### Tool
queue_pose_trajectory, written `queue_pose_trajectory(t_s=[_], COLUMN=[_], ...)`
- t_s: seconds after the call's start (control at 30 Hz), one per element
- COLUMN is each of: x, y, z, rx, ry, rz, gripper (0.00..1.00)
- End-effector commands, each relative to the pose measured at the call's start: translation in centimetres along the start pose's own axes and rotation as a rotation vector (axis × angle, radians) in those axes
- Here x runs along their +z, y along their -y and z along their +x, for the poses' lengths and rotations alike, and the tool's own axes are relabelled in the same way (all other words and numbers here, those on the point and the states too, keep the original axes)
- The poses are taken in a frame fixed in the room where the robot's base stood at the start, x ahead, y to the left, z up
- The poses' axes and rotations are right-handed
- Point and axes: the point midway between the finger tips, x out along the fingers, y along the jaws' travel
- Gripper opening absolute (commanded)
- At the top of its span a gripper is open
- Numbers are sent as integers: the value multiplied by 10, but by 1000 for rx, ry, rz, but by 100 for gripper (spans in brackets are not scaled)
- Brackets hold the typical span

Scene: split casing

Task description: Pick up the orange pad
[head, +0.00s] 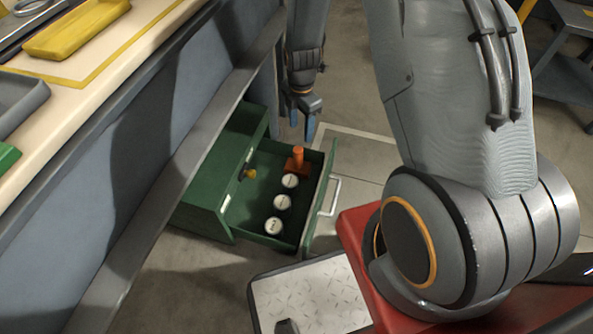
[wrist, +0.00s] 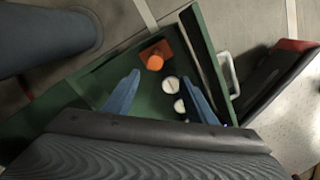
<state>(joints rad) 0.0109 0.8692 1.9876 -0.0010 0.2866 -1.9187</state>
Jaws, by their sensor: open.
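The orange pad (head: 298,162) is a flat orange piece with an upright round knob, at the far end of an open green drawer (head: 320,196). In the wrist view the orange pad (wrist: 154,55) sits in the drawer's upper corner, beyond my fingertips. My gripper (head: 303,132) points down with blue fingers, above and beyond the drawer's far end in the head view. The pad is apart from the fingers.
Several white round items (head: 282,202) stand in a row beside the pad. A yellow and dark item (head: 248,173) lies at the drawer's back. The drawer has a pale handle (head: 336,197). A workbench (head: 120,60) with a yellow tray (head: 75,30) rises at left.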

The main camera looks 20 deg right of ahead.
Motion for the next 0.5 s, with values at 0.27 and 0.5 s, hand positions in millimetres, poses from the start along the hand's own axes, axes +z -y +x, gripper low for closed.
queue_pose_trajectory(t_s=[0.27, 0.5], x=[5, 5], y=[-13, -13], z=[58, 82], rx=[0, 0], ry=[0, 0], rz=[-165, -175], gripper=[51, 51])
